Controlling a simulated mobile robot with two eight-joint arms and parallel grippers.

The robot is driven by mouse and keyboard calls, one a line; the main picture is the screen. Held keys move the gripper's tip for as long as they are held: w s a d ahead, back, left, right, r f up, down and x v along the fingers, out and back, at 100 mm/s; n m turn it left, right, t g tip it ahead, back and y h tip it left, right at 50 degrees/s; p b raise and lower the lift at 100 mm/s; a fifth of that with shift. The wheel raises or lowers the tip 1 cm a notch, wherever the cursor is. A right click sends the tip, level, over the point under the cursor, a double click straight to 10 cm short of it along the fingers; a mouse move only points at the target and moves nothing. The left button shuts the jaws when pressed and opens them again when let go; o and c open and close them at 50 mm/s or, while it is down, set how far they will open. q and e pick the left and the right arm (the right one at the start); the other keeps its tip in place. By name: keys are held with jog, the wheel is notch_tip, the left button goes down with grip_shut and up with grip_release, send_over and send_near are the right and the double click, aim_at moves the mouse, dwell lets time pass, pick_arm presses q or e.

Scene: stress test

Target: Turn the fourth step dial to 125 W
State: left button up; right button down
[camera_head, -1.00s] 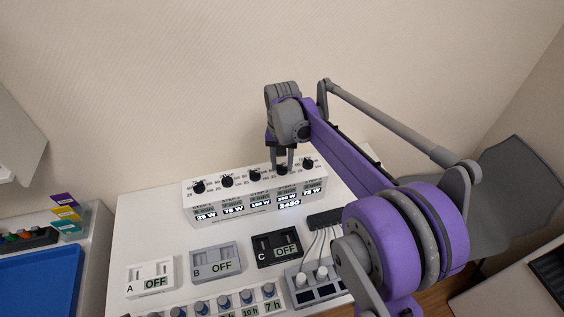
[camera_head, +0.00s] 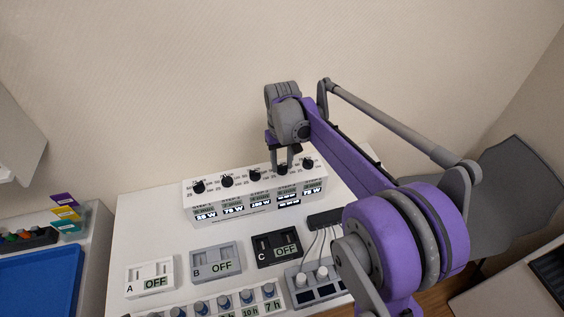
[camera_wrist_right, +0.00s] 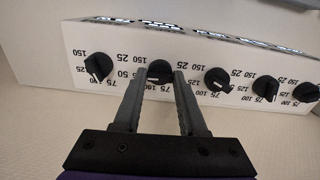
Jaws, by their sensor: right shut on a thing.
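A white box (camera_head: 257,212) with a row of several black dials stands at the back of the white table. My right gripper (camera_head: 283,163) reaches down to the fourth step dial (camera_head: 282,169) from the left. In the right wrist view, my right gripper (camera_wrist_right: 159,84) has its two fingers on either side of the fourth step dial (camera_wrist_right: 159,71), shut on it; the fingers hide part of its scale. The fourth display (camera_head: 288,198) shows small bright marks that I cannot read as a wattage. The fifth display (camera_head: 313,188) reads 75 W. My left gripper is out of view.
The fifth dial (camera_wrist_right: 98,67) and third dial (camera_wrist_right: 217,80) sit close beside the fingers. Switch boxes A (camera_head: 150,279), B (camera_head: 215,261) and C (camera_head: 277,247), all reading OFF, lie in front. A blue tray (camera_head: 40,283) is at left, a grey chair (camera_head: 515,195) at right.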

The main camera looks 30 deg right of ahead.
aim_at(282, 166)
jog(key=shift+n, duration=1.9)
jog(key=shift+c, duration=2.3)
grip_release()
notch_tip(282, 166, up, 11)
jog(key=shift+p, duration=0.35)
jog(key=shift+f, duration=0.1)
